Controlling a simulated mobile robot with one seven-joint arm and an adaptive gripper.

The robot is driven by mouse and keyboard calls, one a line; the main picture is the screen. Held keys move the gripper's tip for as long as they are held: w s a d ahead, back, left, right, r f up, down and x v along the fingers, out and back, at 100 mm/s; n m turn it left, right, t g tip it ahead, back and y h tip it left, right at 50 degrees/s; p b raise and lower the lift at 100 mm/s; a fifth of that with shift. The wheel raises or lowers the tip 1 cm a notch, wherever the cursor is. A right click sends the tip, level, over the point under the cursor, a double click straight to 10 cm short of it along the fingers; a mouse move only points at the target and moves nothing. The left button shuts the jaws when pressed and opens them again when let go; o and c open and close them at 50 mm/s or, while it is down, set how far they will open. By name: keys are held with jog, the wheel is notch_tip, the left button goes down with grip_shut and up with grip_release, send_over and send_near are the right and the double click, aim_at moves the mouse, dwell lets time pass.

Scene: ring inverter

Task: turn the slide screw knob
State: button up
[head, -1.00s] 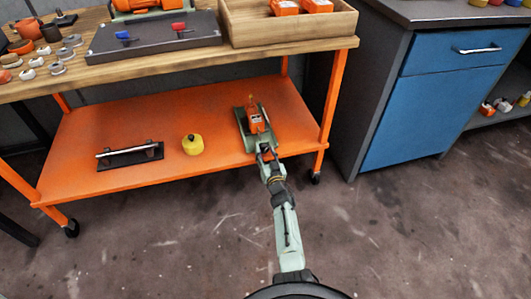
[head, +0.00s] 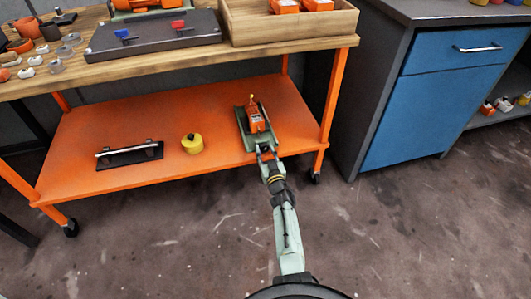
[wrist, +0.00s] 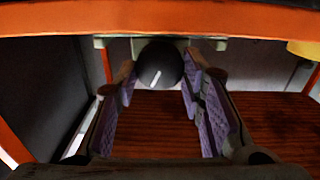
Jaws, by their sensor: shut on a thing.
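The green slide unit (head: 241,128) lies on the orange lower shelf, towards its right end, with an orange block (head: 256,124) on top. Its round black knob (wrist: 158,65) shows in the wrist view with a slanted white line on its face. My gripper (wrist: 159,75) has its purple-padded fingers on both sides of the knob, shut on it. In the head view my gripper (head: 265,152) is at the near end of the slide unit, by the shelf's front edge. The knob is hidden there by my gripper.
A yellow weight (head: 192,145) and a black plate with a bar handle (head: 130,155) sit left on the orange shelf (head: 100,120). The wooden bench top (head: 200,63) is above. A blue cabinet (head: 430,105) stands right. The floor in front is clear.

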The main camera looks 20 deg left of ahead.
jog(key=shift+n+b, duration=0.45)
jog(key=shift+n, duration=1.35)
jog(key=o, duration=1.2)
jog(key=shift+c, duration=0.2)
notch_tip(320, 180, up, 10)
jog(key=shift+a, duration=0.1)
